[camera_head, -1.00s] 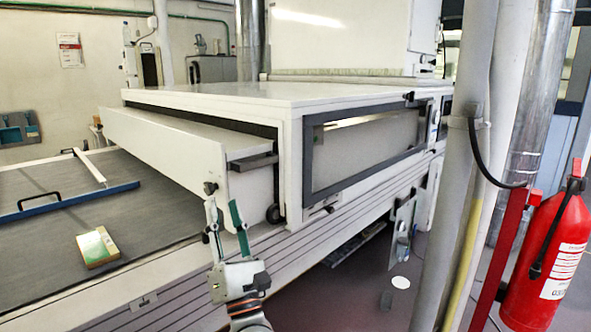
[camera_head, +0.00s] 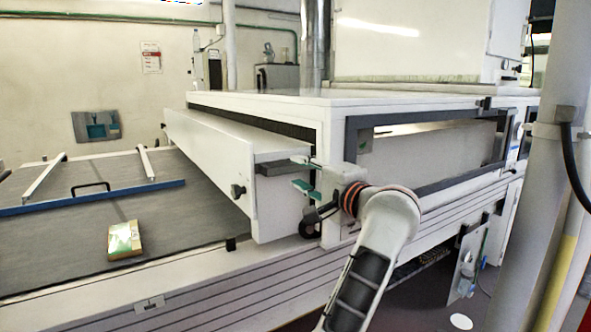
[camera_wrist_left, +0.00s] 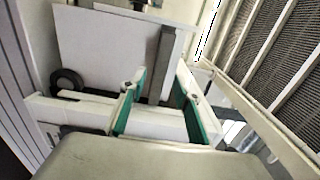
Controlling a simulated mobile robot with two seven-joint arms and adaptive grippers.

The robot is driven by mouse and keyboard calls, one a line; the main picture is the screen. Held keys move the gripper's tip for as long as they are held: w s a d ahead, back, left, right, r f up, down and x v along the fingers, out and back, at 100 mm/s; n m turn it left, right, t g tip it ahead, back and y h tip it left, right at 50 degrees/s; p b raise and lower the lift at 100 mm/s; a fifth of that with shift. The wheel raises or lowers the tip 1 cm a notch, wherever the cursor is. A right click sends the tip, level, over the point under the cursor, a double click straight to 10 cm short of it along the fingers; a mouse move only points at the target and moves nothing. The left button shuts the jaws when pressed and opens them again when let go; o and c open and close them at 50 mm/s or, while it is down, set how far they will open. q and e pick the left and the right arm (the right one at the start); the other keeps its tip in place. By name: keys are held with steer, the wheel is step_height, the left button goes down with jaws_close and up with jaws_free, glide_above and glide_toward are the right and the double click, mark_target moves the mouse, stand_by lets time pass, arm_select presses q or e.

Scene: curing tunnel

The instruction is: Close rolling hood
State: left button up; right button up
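The white rolling hood (camera_head: 213,166) stands partly out of the near end of the white tunnel housing (camera_head: 335,115) in the head view. A grey bar handle (camera_head: 276,168) sticks out from its side, and the bar also shows in the left wrist view (camera_wrist_left: 161,60). My left gripper (camera_head: 294,172) is at the bar's outer end, with its green-padded fingers apart. In the left wrist view the open fingers (camera_wrist_left: 161,76) are on either side of the bar; I cannot tell whether they touch it. My right gripper is not in view.
A flat grey bed (camera_head: 178,215) carries a small green-and-yellow box (camera_head: 124,240) and a blue-edged frame (camera_head: 110,194). A black wheel (camera_wrist_left: 67,82) sits low beside the hood. A grey post (camera_head: 545,150) stands at the right.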

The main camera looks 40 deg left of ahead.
mark_target(293, 169)
arm_select(q)
steer(key=shift+x, duration=2.4)
jaws_close()
